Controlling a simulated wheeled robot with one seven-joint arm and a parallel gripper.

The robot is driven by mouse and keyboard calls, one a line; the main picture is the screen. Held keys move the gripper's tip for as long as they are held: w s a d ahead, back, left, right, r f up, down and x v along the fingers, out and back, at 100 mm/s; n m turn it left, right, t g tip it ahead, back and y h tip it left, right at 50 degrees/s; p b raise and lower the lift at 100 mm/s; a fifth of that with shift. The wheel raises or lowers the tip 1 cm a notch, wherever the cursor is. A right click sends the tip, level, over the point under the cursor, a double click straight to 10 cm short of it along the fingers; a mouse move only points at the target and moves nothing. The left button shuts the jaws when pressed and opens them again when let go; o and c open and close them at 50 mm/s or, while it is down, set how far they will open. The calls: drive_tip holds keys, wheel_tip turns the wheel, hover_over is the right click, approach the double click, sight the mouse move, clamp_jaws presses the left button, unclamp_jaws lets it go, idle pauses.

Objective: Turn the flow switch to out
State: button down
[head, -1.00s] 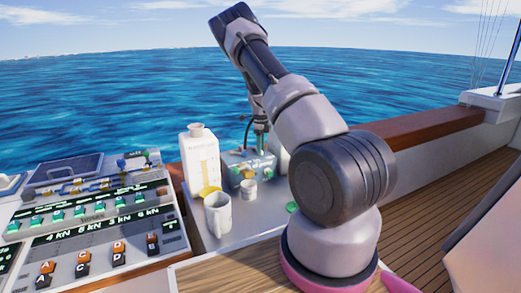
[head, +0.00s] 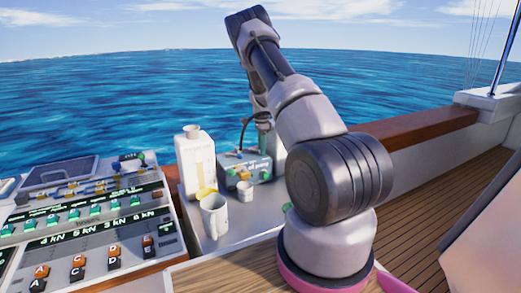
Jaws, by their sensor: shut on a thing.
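The small grey-green box (head: 236,172) with green knobs and fittings stands on the white ledge behind the cups. My arm arches up and over, and my gripper (head: 263,148) reaches down to the box's right part. The gripper is small and partly behind my own arm. It is shut on what appears to be the flow switch, which the fingers and arm largely hide. The switch's setting and any "out" marking are too small to read.
A white jug (head: 196,160), a white mug (head: 214,216) and a small cup (head: 245,191) stand close in front and left of the box. A control panel (head: 95,225) with several switches lies at left. A wooden rail (head: 415,128) runs at right.

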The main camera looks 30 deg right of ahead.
drive_tip(key=shift+w+a+n, duration=0.1)
drive_tip(key=shift+n, duration=0.2)
drive_tip(key=c, duration=0.6)
unclamp_jaws()
drive_tip(key=shift+o, duration=0.2)
drive_tip(key=shift+r, duration=0.15)
wheel_tip(320, 180, up, 10)
drive_tip(key=shift+r, duration=0.2)
